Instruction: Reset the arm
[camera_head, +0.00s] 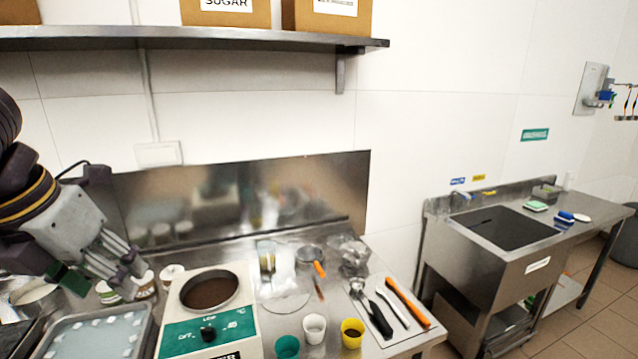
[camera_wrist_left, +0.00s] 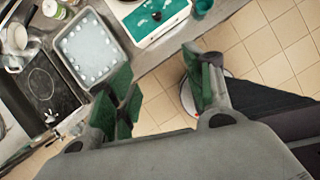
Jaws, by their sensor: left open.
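My left arm comes in from the left in the head view. Its gripper (camera_head: 95,285) hangs above the left part of the steel counter, left of the white and green machine. In the left wrist view the two green-padded fingers of my left gripper (camera_wrist_left: 162,95) stand wide apart with nothing between them. Floor tiles and the counter edge show beyond them. My right gripper is in neither view.
The steel counter (camera_head: 285,325) holds a white and green machine (camera_head: 210,312), a tray (camera_head: 98,335), several cups and orange-handled tools (camera_head: 408,302). A shelf (camera_head: 200,38) with boxes (camera_head: 232,14) runs above. A sink (camera_head: 505,228) stands at right.

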